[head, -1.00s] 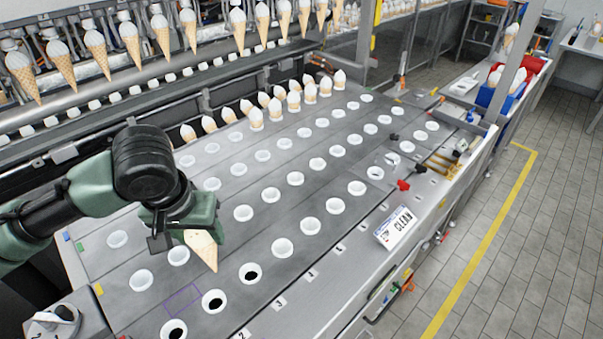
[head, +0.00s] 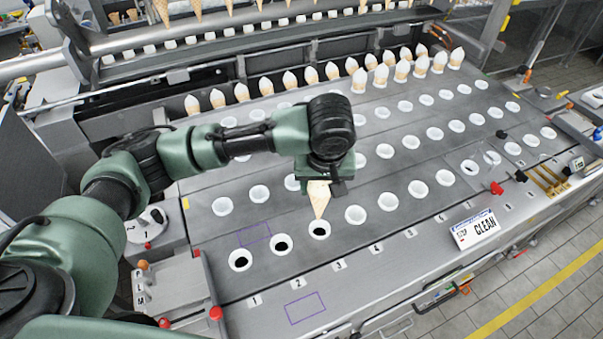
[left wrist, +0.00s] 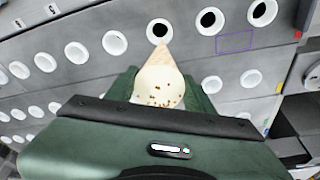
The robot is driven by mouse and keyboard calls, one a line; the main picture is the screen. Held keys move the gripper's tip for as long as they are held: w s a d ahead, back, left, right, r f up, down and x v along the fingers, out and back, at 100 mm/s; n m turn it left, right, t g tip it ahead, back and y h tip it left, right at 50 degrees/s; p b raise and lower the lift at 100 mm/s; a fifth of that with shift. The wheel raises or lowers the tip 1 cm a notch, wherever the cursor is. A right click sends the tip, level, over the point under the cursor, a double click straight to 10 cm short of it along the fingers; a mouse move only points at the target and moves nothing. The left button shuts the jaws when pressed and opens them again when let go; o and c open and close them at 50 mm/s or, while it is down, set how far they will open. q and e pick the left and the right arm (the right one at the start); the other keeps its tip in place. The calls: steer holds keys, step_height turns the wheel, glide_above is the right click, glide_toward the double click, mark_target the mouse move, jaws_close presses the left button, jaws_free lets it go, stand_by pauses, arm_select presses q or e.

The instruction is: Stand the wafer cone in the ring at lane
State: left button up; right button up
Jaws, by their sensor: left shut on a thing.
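My left gripper (head: 320,184) is shut on the wafer cone (head: 319,203), a pale tan cone held roughly upright with its tip down. In the head view the tip overlaps the far rim of the dark-holed ring (head: 319,231) in line with label 3. In the left wrist view the cone (left wrist: 160,84) shows its speckled wide end, and its tip appears at the near edge of a dark-holed ring (left wrist: 147,31). I cannot tell the tip's exact height above the ring. My right gripper is not in view.
Two more dark-holed rings (head: 240,261) (head: 281,244) stand in lanes 1 and 2. Rows of white rings (head: 388,202) cover the grey deck. Topped cones (head: 291,81) line the back. A CLEAN sign (head: 475,229) and a red knob (head: 497,188) sit at the right.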

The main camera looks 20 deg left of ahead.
arm_select(q)
steer(key=shift+w+d+f+n, duration=0.25)
steer(key=shift+d+f+n, duration=0.1)
steer(key=shift+d, duration=0.15)
steer(key=shift+a, duration=0.1)
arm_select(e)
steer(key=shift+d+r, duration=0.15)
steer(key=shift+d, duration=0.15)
arm_select(q)
steer(key=shift+s+a, duration=0.1)
steer(key=shift+r+p, duration=0.1)
steer(key=shift+p, duration=0.65)
steer(key=shift+f, duration=0.5)
steer(key=shift+f+b, duration=0.4)
steer(key=shift+f, duration=1.2)
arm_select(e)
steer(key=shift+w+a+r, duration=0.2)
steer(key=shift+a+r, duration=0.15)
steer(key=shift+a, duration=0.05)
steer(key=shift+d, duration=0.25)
